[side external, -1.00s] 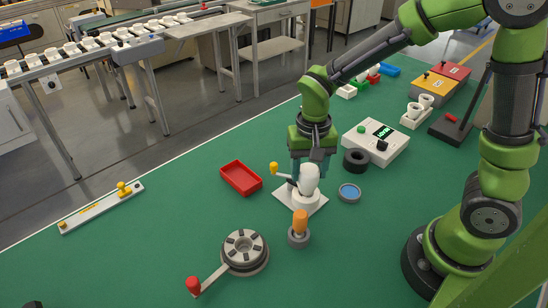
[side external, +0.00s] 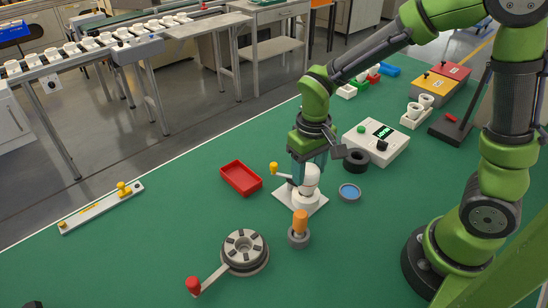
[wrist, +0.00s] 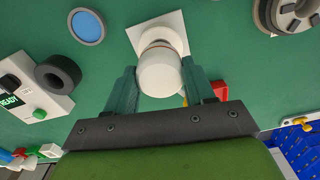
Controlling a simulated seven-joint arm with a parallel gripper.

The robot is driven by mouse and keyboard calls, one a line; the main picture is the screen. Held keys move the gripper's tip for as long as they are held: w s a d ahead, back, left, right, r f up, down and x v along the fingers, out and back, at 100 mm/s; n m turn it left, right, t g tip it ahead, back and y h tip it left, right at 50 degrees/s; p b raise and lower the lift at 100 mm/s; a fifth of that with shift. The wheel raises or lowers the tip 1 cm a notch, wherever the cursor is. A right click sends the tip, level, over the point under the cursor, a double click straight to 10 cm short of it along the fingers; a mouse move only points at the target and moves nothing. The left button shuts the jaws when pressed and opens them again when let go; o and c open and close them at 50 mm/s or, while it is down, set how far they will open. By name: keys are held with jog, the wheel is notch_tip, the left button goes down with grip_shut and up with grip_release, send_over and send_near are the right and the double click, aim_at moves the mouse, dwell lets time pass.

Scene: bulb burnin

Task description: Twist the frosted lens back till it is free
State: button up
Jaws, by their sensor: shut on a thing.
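The frosted lens (wrist: 159,72) is a white, rounded cap on top of a white socket stand with a square base plate (side external: 287,202). In the side external view the lens (side external: 311,174) sits upright on the stand, partly hidden by my fingers. My gripper (side external: 309,171) points down over it and is shut on the lens. In the wrist view my gripper (wrist: 161,78) has one teal finger on each side of the lens. A thin orange-brown ring shows at the seam between lens and socket. A yellow-knobbed lever (side external: 274,169) stands at the stand's left.
A red tray (side external: 241,178) lies left of the stand, and a blue-centred round dish (side external: 349,192) lies right. An orange-handled tool (side external: 300,224) stands in front. A black ring (side external: 356,160) and a tester box (side external: 376,142) are behind right.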

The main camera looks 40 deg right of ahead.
aim_at(309, 169)
jog(key=n, duration=0.3)
jog(key=o, duration=1.1)
jog(key=shift+r, duration=0.1)
notch_tip(309, 169, up, 17)
jog(key=shift+f, duration=0.15)
